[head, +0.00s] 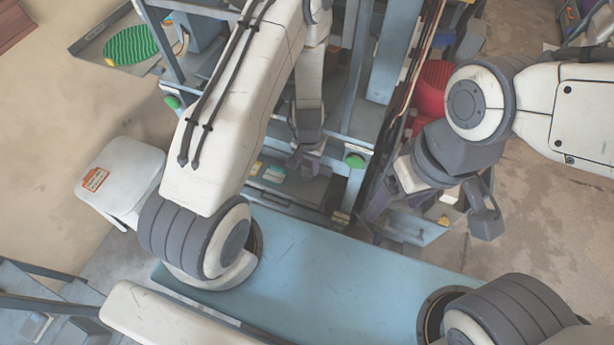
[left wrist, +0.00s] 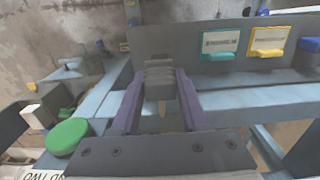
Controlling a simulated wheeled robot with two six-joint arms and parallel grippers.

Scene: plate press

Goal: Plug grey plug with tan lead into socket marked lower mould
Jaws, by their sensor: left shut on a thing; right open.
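My left gripper (head: 307,160) reaches into the machine frame near the middle of the head view. In the left wrist view its purple fingers are shut on a grey plug (left wrist: 159,76); a bit of tan lead (left wrist: 162,108) shows below the plug. Ahead and to the right is a grey panel (left wrist: 180,38) with a teal-marked fitting (left wrist: 221,46), a yellow-marked fitting (left wrist: 268,43) and a blue one (left wrist: 309,45). Their labels are too small to read. The plug appears apart from these fittings. My right gripper (head: 405,212) is open over the machine's right side.
A green button (left wrist: 68,135) stands left of my left fingers; a green button also shows in the head view (head: 355,160). Blue-grey frame bars (head: 349,65) surround my left arm. A white stool (head: 122,172) and a green oval thing (head: 131,45) are left.

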